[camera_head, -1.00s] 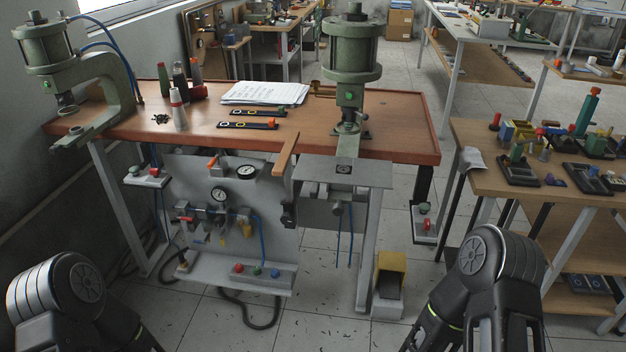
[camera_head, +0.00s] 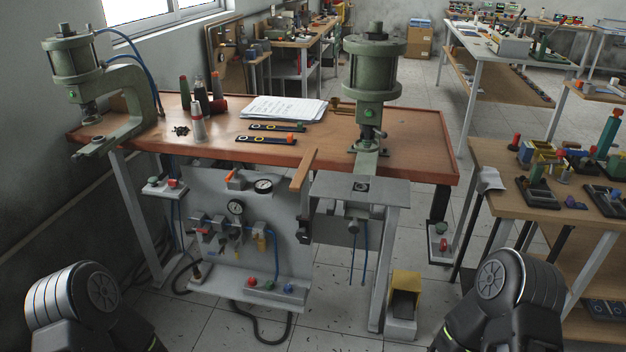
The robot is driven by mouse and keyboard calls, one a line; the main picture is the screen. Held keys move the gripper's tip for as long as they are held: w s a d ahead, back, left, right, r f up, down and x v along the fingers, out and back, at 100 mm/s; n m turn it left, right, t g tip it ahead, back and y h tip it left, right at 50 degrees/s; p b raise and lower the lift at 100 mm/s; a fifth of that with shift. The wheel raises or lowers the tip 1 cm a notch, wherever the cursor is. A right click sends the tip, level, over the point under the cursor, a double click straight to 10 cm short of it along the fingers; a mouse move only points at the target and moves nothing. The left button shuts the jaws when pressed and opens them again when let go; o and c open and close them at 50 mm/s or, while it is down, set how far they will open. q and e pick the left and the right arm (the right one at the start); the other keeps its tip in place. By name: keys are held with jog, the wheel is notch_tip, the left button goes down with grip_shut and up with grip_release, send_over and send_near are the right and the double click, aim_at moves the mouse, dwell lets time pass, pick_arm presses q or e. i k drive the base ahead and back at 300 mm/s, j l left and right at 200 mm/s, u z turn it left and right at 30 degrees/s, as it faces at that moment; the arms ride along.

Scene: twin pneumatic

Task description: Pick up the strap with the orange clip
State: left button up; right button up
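The strap with the orange clip (camera_head: 267,140) lies flat on the wooden workbench (camera_head: 225,150). It is a dark strip with a yellow ring near its left end and a small orange clip at its right end. A similar dark strap with a green clip (camera_head: 275,127) lies just behind it. Both straps are clear of my arms. Only upper links of my two arms show, at the lower left and lower right corners. Neither of my grippers is in view.
A white cone spool (camera_head: 197,124) and darker spools stand left of the straps, with small dark bits nearby. Papers (camera_head: 284,108) lie behind. Green pneumatic presses (camera_head: 372,70) stand at both bench ends. A wooden lever (camera_head: 304,170) juts over the front edge.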

aim_at(290, 141)
jog(key=z, duration=0.4)
jog(key=i+j+z, duration=0.1)
jog(key=z, duration=0.3)
jog(key=j+z, duration=0.15)
jog(key=z, duration=0.2)
jog(key=j+z, duration=0.1)
jog(key=z, duration=0.3)
jog(key=j+z, duration=0.25)
jog(key=j, duration=0.3)
jog(key=j+z, duration=0.25)
jog(key=j, duration=0.3)
jog(key=k+j+z, duration=0.25)
jog(key=j, duration=0.25)
jog(key=j+z, duration=0.25)
jog(key=j, duration=0.3)
jog(key=k+j, duration=0.1)
jog(key=j, duration=0.25)
jog(key=k+j, duration=0.15)
jog(key=j, duration=0.2)
jog(key=k+j, duration=0.1)
jog(key=j, duration=0.3)
